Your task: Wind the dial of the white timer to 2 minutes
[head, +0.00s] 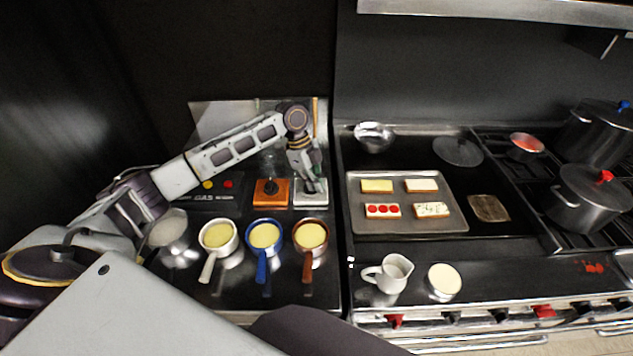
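The white timer (310,200) is a small pale square block at the back of the left counter, right of an orange timer (271,200) with a dark dial. My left gripper (312,186) points down over the white timer, with its fingertips at the timer's top where the dial would be. The gripper hides the dial and its marks, so the setting cannot be read. The fingers are too small and covered to tell whether they are closed on the dial. My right gripper is out of view.
White, blue and copper-brown saucepans (310,238) of yellow liquid stand in front of the timers. A dark device with lit buttons (210,198) is at left. A tray (455,205) of topped slices lies right. A pitcher (394,274) and cup (444,282) stand near the front edge.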

